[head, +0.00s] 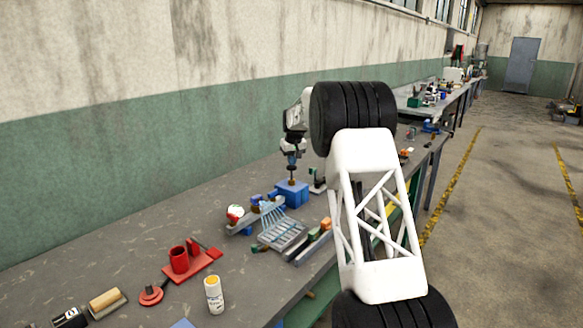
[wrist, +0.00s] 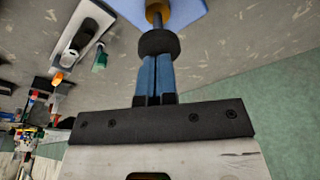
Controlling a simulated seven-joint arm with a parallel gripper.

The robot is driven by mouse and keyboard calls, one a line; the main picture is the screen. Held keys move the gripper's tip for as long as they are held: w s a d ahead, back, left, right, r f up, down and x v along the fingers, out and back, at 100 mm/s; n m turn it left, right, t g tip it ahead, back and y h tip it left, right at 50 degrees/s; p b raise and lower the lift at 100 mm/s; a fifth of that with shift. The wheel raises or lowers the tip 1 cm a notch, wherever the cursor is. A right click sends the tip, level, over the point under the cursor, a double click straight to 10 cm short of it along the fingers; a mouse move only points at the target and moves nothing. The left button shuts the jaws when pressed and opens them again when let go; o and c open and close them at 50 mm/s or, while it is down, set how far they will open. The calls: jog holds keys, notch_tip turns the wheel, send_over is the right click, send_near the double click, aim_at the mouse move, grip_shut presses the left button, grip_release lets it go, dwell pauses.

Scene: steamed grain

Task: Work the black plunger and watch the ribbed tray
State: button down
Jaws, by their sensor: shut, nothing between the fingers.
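The black plunger (wrist: 158,42) is a round dark knob on a thin stem, rising from a brass collar (wrist: 154,13) on a blue box (head: 293,196). My gripper (wrist: 158,62) has two blue fingers, shut together and empty. Their tips meet the knob's top in the wrist view; I cannot tell whether they press on it. In the head view my gripper (head: 291,166) points straight down over the blue box. The ribbed grey tray (head: 283,233) lies on the bench in front of the box, below a fan of grey channels (head: 272,214). Its contents are too small to make out.
A red stand (head: 190,263), a white-and-yellow bottle (head: 213,295) and a wooden roller (head: 104,299) are at the bench's near left. Small orange and green blocks (head: 314,233) sit right of the tray. My arm covers the bench's right side. Bare bench lies toward the wall.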

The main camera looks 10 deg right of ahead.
jog(key=shift+r, duration=1.95)
dwell(0.6)
notch_tip(320, 180, up, 4)
jog(key=shift+s+r+t+y, duration=0.1)
jog(key=shift+t+y, duration=0.2)
jog(key=shift+t, duration=0.8)
jog(key=shift+f, duration=3.35)
jog(key=shift+f, duration=0.15)
